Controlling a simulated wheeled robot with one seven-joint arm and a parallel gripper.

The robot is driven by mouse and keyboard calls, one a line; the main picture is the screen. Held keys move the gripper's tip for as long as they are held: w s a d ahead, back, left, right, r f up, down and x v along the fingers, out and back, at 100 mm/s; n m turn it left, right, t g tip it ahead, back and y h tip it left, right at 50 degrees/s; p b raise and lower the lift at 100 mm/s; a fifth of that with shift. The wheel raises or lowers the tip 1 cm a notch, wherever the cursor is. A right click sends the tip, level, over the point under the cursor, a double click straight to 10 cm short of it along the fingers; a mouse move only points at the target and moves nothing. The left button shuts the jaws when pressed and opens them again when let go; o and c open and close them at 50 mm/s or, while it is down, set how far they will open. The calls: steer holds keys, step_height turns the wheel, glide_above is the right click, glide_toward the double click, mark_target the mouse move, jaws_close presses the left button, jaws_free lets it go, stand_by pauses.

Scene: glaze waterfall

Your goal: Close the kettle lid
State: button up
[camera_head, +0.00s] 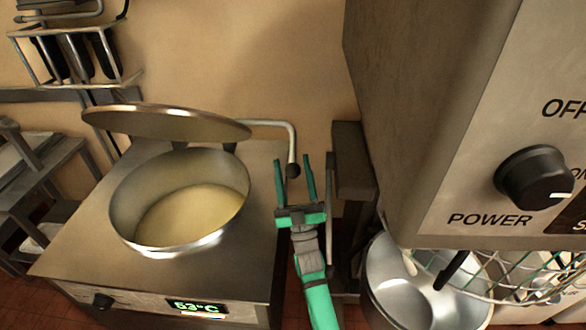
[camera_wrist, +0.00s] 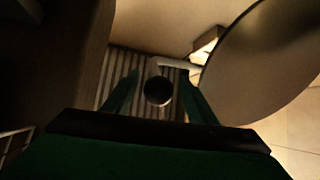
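The kettle (camera_head: 125,205) is a round metal pot set into a steel unit, with pale yellowish liquid inside. Its lid (camera_head: 165,122) is raised and tilted back above the rim, so the kettle stands open. A bent metal handle (camera_head: 277,123) runs right from the lid and ends in a dark knob (camera_head: 292,170). My gripper (camera_head: 294,160) is open, its green fingers on either side of the knob. In the wrist view the round knob (camera_wrist: 158,91) shows between the fingers, with the lid (camera_wrist: 265,65) at right. Contact between fingers and knob cannot be told.
A large machine with a power dial (camera_head: 534,178) stands close at right. Below it is a metal bowl (camera_head: 395,290) with a wire guard (camera_head: 480,272). The kettle's front display (camera_head: 197,307) reads 53°C. A wall rack (camera_head: 75,60) hangs at upper left, above a metal shelf (camera_head: 45,165).

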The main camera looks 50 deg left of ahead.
steer(key=shift+d, duration=0.15)
steer(key=v, duration=1)
steer(key=shift+f, duration=0.25)
steer(key=shift+s+d, duration=0.1)
stand_by(0.3)
jaws_close()
